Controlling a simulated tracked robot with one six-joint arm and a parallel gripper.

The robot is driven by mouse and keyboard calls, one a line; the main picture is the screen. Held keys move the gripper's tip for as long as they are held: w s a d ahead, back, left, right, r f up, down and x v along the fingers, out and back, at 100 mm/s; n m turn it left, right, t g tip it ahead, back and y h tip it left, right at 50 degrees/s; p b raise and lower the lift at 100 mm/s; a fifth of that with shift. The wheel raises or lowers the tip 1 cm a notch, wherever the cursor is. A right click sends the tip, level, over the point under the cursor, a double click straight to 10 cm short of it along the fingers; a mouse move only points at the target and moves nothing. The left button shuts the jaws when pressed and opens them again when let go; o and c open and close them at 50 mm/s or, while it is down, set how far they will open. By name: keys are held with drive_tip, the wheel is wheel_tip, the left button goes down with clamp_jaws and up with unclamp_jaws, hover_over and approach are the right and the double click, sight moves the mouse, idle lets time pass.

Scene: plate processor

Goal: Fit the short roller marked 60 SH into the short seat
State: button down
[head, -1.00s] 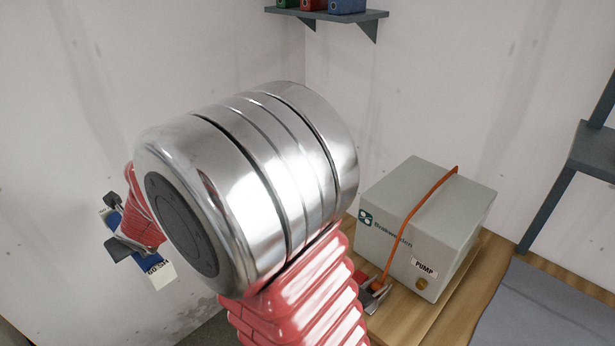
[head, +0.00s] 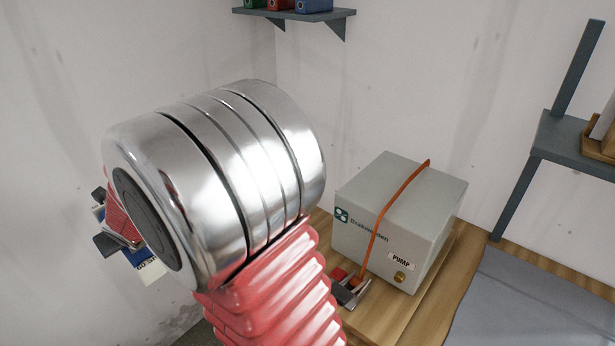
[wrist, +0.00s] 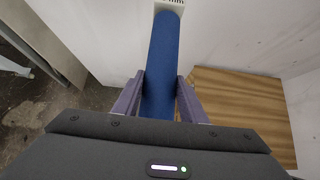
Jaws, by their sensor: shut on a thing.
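A blue roller (wrist: 163,65) stands out between the two purple-grey fingers of my gripper (wrist: 160,94) in the wrist view, shut on it from both sides. A white end with a slotted pattern (wrist: 171,4) shows at its far end. In the head view my gripper (head: 106,226) is at the left, partly hidden behind my arm. Bits of the blue roller (head: 134,257) and its white tag (head: 149,271) show there. The tag's print is upside down and partly covered; it looks like 60 S. The short seat does not show in either view.
A grey box marked PUMP (head: 390,225) with an orange strap stands on a wooden bench (head: 432,305). A grey mat (head: 520,310) lies at right. A shelf with binders (head: 300,14) hangs on the back wall; a rack (head: 575,135) stands at right. A wooden surface (wrist: 240,110) shows in the wrist view.

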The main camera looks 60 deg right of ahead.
drive_tip(key=s+d+r+m+g+h, duration=0.1)
drive_tip(key=s+d+r+m+h, duration=0.1)
drive_tip(key=d, duration=0.9)
drive_tip(key=s+d+r+m+h, duration=0.1)
drive_tip(key=s+d+m, duration=0.1)
drive_tip(key=d, duration=0.8)
drive_tip(key=s+d+r+m+g+h, duration=0.25)
drive_tip(key=s+d, duration=0.35)
drive_tip(key=d, duration=0.3)
drive_tip(key=s+d+r+m+g+h, duration=0.1)
drive_tip(key=s+d+r+m, duration=0.1)
drive_tip(key=s+d+m, duration=0.5)
drive_tip(key=s+d+r+m+g+h, duration=0.1)
drive_tip(key=s+d+r+m+g, duration=0.15)
drive_tip(key=s+d, duration=0.45)
drive_tip(key=s+d+r+m+g+h, duration=0.1)
drive_tip(key=s+d+r+m+g, duration=0.15)
drive_tip(key=s+d, duration=0.55)
drive_tip(key=s+a+r+m+g+y, duration=0.1)
drive_tip(key=s+r+m+g+y, duration=0.1)
drive_tip(key=s, duration=0.6)
drive_tip(key=s+a+r+m+g+y, duration=0.1)
drive_tip(key=s+r+m+g, duration=0.3)
drive_tip(key=s, duration=0.4)
drive_tip(key=shift+s+a+r+m+y, duration=0.35)
drive_tip(key=shift+a+r+m, duration=0.3)
drive_tip(key=shift+m, duration=0.5)
drive_tip(key=shift+f, duration=0.1)
hover_over(400, 187)
drive_tip(key=shift+f, duration=3.05)
